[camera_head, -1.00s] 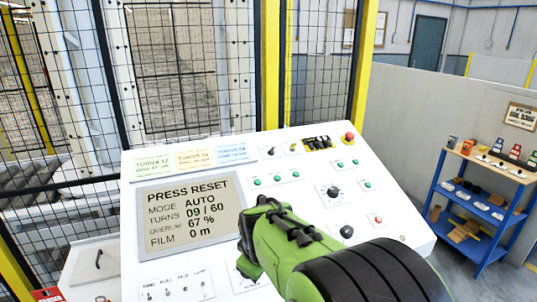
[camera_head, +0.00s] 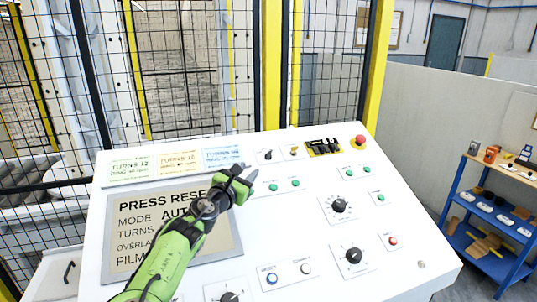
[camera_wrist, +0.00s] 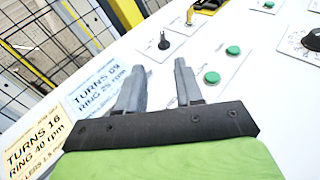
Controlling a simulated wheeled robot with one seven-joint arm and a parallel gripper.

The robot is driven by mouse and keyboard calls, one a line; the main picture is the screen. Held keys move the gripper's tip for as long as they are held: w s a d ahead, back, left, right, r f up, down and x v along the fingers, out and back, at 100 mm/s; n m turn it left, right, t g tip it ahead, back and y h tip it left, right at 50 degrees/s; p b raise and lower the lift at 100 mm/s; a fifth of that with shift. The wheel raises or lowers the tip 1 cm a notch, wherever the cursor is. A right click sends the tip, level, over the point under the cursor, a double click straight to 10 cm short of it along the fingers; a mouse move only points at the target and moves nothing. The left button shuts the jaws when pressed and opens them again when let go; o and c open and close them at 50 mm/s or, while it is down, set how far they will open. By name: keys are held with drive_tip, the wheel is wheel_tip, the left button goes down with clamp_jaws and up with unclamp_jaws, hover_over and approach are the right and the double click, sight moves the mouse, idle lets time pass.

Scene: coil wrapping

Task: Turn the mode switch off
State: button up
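The white control panel (camera_head: 300,225) carries several knobs and buttons. Their labels are too small to read, so I cannot tell for certain which is the mode switch. A small black selector (camera_head: 268,154) sits near the panel's top edge; it also shows in the wrist view (camera_wrist: 164,41), just beyond the fingertips. My gripper (camera_head: 243,178) is above the upper panel, left of and nearer than this selector. In the wrist view my gripper (camera_wrist: 160,68) has its two grey fingers apart with nothing between them. The display (camera_head: 125,215) reads PRESS RESET and MODE, partly hidden by my arm.
A second small switch (camera_head: 293,152) and a red emergency button (camera_head: 360,141) are along the top. Green buttons (camera_head: 273,187) lie right of my gripper. Larger black knobs (camera_head: 339,205) stand lower right. A mesh fence rises behind; a blue shelf (camera_head: 462,215) stands right.

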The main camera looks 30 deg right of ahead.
sight(267, 155)
drive_tip(key=x, duration=0.4)
drive_tip(key=p+x, duration=0.1)
drive_tip(key=x, duration=0.9)
drive_tip(key=shift+d+f, duration=0.15)
drive_tip(key=shift+f, duration=0.2)
drive_tip(key=shift+s, duration=0.1)
